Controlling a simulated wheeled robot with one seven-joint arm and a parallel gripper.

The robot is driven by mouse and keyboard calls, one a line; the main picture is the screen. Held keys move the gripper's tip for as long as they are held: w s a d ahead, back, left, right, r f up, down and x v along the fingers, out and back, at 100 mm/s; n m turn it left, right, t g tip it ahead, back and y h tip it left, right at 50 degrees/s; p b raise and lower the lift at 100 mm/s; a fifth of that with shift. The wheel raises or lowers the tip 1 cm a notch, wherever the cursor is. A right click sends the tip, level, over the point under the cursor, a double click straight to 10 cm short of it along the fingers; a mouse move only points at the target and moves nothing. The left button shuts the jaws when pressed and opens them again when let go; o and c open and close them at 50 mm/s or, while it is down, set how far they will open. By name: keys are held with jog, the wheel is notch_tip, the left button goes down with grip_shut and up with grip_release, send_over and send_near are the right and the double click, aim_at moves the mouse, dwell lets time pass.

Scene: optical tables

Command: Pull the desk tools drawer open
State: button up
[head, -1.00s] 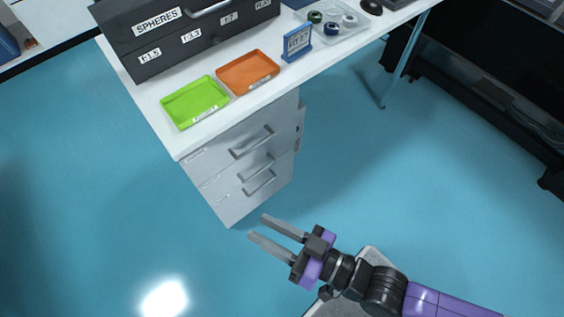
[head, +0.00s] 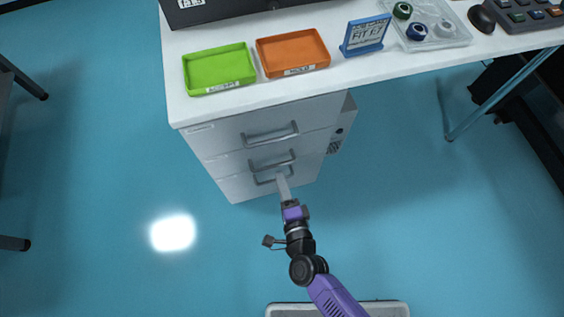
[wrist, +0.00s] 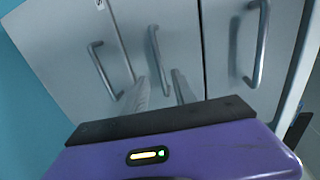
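A grey-white drawer cabinet (head: 225,150) under the white table has three closed drawers with bar handles: upper (head: 270,134), middle (head: 272,161) and lower (head: 275,178). Labels are too small to read, so I cannot tell which is the desk tools drawer. My gripper (head: 281,180) is in front of the cabinet, its fingers overlapping the lower handle in the head view. In the wrist view the two fingers (wrist: 160,93) are apart and empty. The central handle (wrist: 158,52) shows above and between them; other handles show left (wrist: 103,70) and right (wrist: 259,46). Contact cannot be told.
The white table (head: 365,78) holds a green tray (head: 219,69), an orange tray (head: 292,53), a blue sign (head: 365,34) and a clear tray (head: 445,38). A table leg (head: 497,96) stands at right. Blue floor (head: 110,190) is clear at left.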

aim_at(275, 165)
jog(key=b+x, duration=0.1)
jog(key=x, duration=0.5)
jog(key=shift+w+a+b, duration=0.25)
jog(key=shift+w+b, duration=0.1)
jog(key=shift+b, duration=0.05)
jog(key=shift+c, duration=0.2)
grip_shut()
jog(key=shift+f, duration=0.1)
dwell(0.8)
